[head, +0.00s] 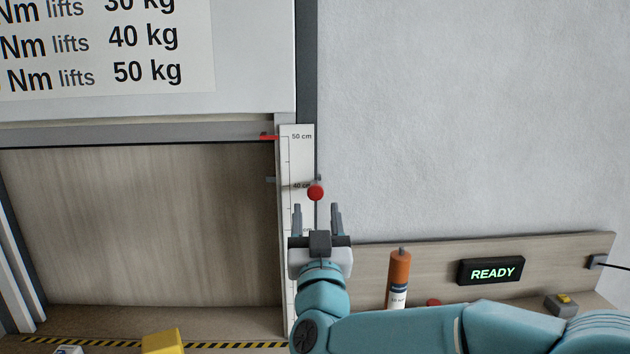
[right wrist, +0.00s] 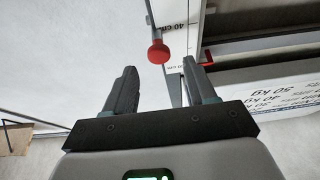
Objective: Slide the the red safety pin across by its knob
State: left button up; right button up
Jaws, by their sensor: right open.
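The red safety pin's round red knob (head: 316,192) shows beside the white height scale, near its 40 cm mark. The knob also shows in the right wrist view (right wrist: 158,52), on a thin grey rod. My right gripper (head: 319,208) is open and empty. In the head view the knob appears between and just beyond its fingertips. In the right wrist view the knob lies ahead of the gap between the fingers (right wrist: 162,78), apart from both. My left gripper is in neither view.
The white scale (head: 296,155) stands along the shutter's right edge, with a red pointer (head: 268,136) near 50 cm. An orange cylinder (head: 399,270) and a READY display (head: 491,271) are at the right. A yellow block (head: 163,341) is at the lower left.

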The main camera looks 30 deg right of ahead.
aim_at(315, 193)
jog(key=p+x, duration=0.2)
jog(key=x, duration=0.3)
jog(key=shift+w+d+r, duration=0.15)
jog(key=shift+d+r, duration=0.1)
jog(key=shift+r, duration=0.1)
jog(key=shift+w+d, duration=0.2)
jog(key=shift+w, duration=0.25)
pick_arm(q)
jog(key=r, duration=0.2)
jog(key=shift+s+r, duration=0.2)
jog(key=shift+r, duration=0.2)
pick_arm(e)
jog(key=shift+s, duration=0.15)
jog(key=shift+c, duration=1.3)
grip_shut()
pick_arm(q)
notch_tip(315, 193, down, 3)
jog(key=b, duration=0.2)
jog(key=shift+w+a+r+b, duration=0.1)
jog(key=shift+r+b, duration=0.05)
jog(key=shift+b, duration=0.2)
pick_arm(e)
jog(key=s+d, duration=0.1)
jog(key=d, duration=0.1)
jog(key=s+d, duration=0.1)
jog(key=shift+s+d+r, duration=0.1)
jog(key=shift+d+r, duration=0.05)
jog(key=shift+d, duration=0.2)
